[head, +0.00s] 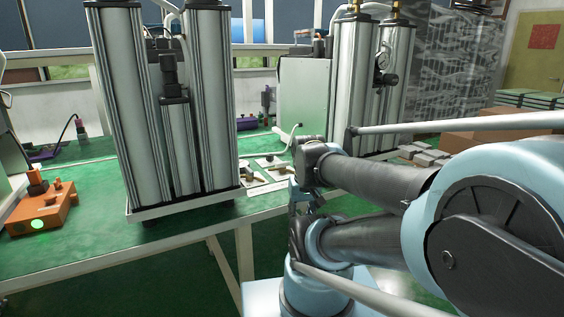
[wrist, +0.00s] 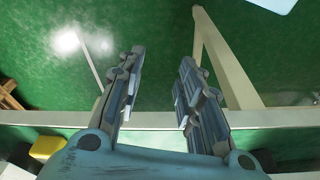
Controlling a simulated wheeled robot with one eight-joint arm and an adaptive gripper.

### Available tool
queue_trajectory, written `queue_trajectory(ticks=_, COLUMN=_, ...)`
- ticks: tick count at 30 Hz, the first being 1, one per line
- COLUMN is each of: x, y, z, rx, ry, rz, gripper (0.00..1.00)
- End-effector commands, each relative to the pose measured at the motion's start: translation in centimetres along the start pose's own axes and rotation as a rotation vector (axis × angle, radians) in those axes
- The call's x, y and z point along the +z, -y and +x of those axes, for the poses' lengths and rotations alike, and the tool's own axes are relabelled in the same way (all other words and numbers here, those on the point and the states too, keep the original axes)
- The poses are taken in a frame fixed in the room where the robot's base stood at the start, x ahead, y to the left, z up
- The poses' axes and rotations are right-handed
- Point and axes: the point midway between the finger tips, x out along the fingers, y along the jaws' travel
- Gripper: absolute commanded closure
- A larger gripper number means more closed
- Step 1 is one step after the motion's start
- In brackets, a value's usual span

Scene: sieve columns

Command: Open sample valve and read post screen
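Two sieve column units stand on the green bench. The nearer unit (head: 176,130) has tall silver columns on a white base, with dark fittings between them. The farther unit (head: 350,90) stands behind, with a gauge on its column. I cannot tell which fitting is the sample valve, and no screen reading is legible. An orange device (head: 42,208) with a lit green round spot sits at the left of the bench. My gripper shows in the wrist view (wrist: 160,85), its two fingers apart with nothing between them. In the head view my arm hides part of the bench's right side.
Small metal parts (head: 265,168) lie between the column units. Cardboard boxes (head: 480,140) and stacked grey blocks (head: 425,155) are at the right. A bench leg (head: 245,253) stands near my arm.

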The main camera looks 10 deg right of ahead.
Motion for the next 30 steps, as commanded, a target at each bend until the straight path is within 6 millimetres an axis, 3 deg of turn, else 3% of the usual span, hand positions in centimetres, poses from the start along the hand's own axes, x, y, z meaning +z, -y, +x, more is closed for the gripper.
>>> queue_trajectory(ticks=3, x=0.1, y=0.0, z=-1.2, rx=0.000, ry=-0.007, rz=0.023, gripper=0.67)
queue_trajectory(ticks=8, x=-2.8, y=-0.2, z=-3.9, rx=0.000, ry=0.010, rz=0.125, gripper=0.67)
queue_trajectory(ticks=18, x=-12.8, y=-0.4, z=-10.7, rx=0.013, ry=0.063, rz=0.475, gripper=0.67)
queue_trajectory(ticks=30, x=-25.7, y=-0.7, z=-15.3, rx=0.053, ry=0.120, rz=0.891, gripper=0.67)
